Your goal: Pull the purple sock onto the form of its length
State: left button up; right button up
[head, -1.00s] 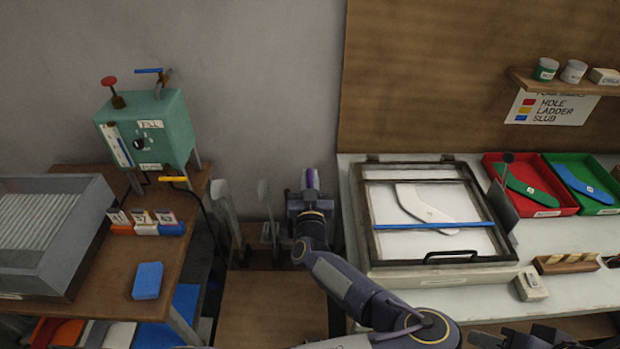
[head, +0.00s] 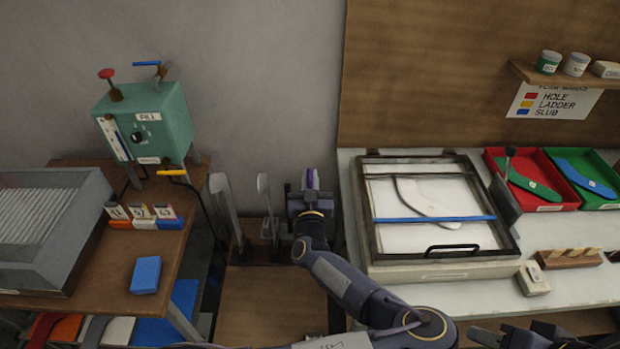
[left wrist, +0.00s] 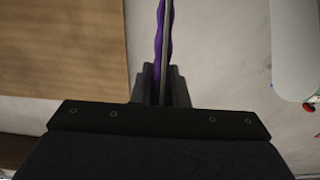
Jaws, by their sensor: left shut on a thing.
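My left gripper (head: 310,200) is shut on the purple sock (head: 310,179), which shows as a small purple patch at its fingertips. In the left wrist view the sock (left wrist: 160,40) is a narrow, wavy purple strip between the fingers (left wrist: 162,85), running along a thin grey edge that looks like a form. How far the sock covers it cannot be told. Two grey upright forms (head: 225,205) (head: 264,200) stand to the left of the gripper. My right gripper (head: 490,337) is only partly in view, dark, at the bottom right edge; its jaws are unclear.
A brown table with a green box (head: 145,122), a grey ribbed tray (head: 40,225) and a blue block (head: 146,275) is at left. A white bench with a framed panel (head: 440,272), red tray (head: 545,205) and green tray (head: 600,205) is at right. A wooden surface (head: 270,300) lies in front.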

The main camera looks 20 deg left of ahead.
pick_arm(q)
jog(key=shift+f+b, duration=0.35)
jog(key=shift+f, duration=0.35)
pick_arm(e)
jog(key=shift+f, duration=0.4)
pick_arm(q)
jog(key=o, duration=0.8)
jog(key=shift+o, duration=0.2)
jog(key=shift+s, duration=0.1)
pick_arm(e)
jog(key=shift+r, duration=0.1)
